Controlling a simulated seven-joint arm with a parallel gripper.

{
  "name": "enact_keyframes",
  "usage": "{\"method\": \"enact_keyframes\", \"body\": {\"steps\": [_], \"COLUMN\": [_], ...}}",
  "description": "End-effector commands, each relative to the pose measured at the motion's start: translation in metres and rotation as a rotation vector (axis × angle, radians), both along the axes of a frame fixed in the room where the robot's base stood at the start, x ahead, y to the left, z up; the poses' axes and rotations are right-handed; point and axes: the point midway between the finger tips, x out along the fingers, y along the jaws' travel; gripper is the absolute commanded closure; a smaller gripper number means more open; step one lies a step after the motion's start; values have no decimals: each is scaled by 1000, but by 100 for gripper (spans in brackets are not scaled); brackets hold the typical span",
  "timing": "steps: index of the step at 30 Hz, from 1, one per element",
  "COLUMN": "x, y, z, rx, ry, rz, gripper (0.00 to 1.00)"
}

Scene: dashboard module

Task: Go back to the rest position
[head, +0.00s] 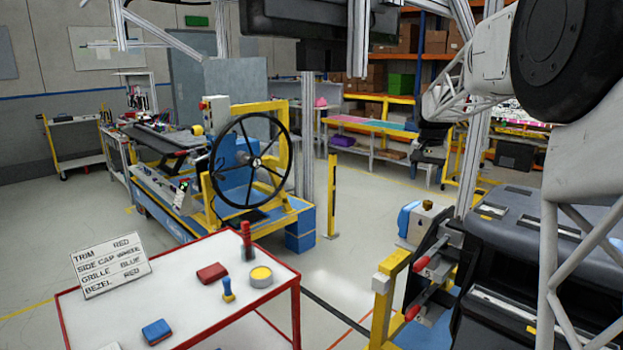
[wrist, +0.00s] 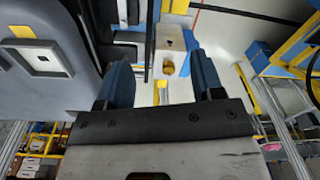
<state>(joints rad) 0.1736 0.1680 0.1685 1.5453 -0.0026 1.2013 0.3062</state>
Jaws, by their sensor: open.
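My gripper (wrist: 163,80) shows in the wrist view with its two blue fingers spread wide apart. No part is held between them. A pale block with a round yellow piece (wrist: 167,63) shows beyond the gap. The grey dashboard module (wrist: 40,100) is at the left of the wrist view. In the head view, the dark dashboard module (head: 520,225) stands at the right, partly hidden by my white arm. The gripper end cannot be made out in the head view.
A red-rimmed white cart (head: 190,262) at front left carries a sign (head: 110,265), a red block (head: 212,273), a blue block (head: 157,332) and a yellow-topped tin (head: 261,276). A yellow post (head: 332,197) and a steering-wheel rig (head: 249,160) stand behind. Floor between is open.

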Motion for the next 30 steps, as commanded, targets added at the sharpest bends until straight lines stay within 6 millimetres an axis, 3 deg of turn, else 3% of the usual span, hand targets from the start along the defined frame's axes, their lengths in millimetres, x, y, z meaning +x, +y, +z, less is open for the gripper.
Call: {"method": "enact_keyframes", "body": {"steps": [14,30], "x": [-126,-272], "y": [50,95], "z": [21,9], "rx": [-14,-30], "ry": [-41,-86], "rz": [110,234], "gripper": [39,39]}}
